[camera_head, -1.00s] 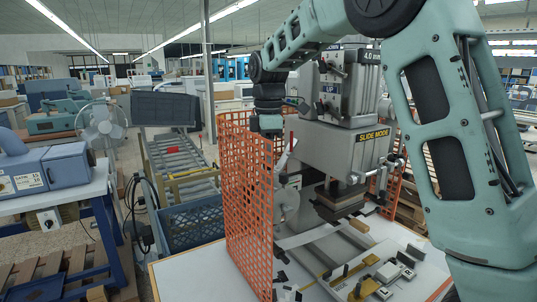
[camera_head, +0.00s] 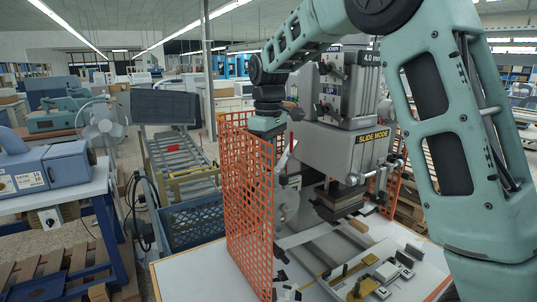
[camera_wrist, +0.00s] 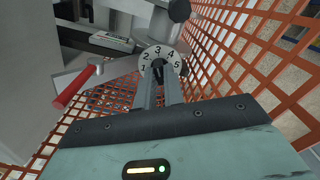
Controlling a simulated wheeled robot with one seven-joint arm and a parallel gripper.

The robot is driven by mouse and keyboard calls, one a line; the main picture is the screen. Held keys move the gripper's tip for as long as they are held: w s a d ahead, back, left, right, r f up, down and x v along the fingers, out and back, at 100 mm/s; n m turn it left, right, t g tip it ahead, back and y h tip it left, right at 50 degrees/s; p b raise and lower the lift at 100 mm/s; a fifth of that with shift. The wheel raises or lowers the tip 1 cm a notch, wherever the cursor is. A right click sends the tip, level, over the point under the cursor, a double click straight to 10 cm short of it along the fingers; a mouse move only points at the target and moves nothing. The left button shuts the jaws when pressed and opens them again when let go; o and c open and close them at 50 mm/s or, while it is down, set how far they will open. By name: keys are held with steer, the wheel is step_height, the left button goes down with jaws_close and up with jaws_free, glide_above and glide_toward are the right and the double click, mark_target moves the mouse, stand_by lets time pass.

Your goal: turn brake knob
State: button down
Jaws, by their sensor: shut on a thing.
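The brake knob's numbered dial (camera_wrist: 158,58) is a pale round disc marked 1 to 5, at the top middle of the wrist view. My gripper (camera_wrist: 160,82) reaches up to it with two grey fingers, close together and shut on the dark knob at the dial's centre. The fingers hide most of the knob. In the head view, the wrist end of my arm hangs down behind the orange mesh guard (camera_head: 245,190); the fingers and knob are not clear there. The grey stamping machine (camera_head: 345,150), labelled SLIDE MODE, stands just right of the wrist.
A red-handled lever (camera_wrist: 75,87) lies left of the dial in the wrist view. Orange mesh is close along the dial's right side. A white worktable (camera_head: 190,270) with yellow fixtures (camera_head: 355,285) is in front of the machine. A blue crate (camera_head: 192,222) stands left of the guard.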

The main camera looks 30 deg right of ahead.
steer(key=shift+m, duration=0.5)
steer(key=c, duration=1.5)
jaws_free()
step_height(320, 180, up, 18)
steer(key=b, duration=0.2)
steer(key=shift+f, duration=0.25)
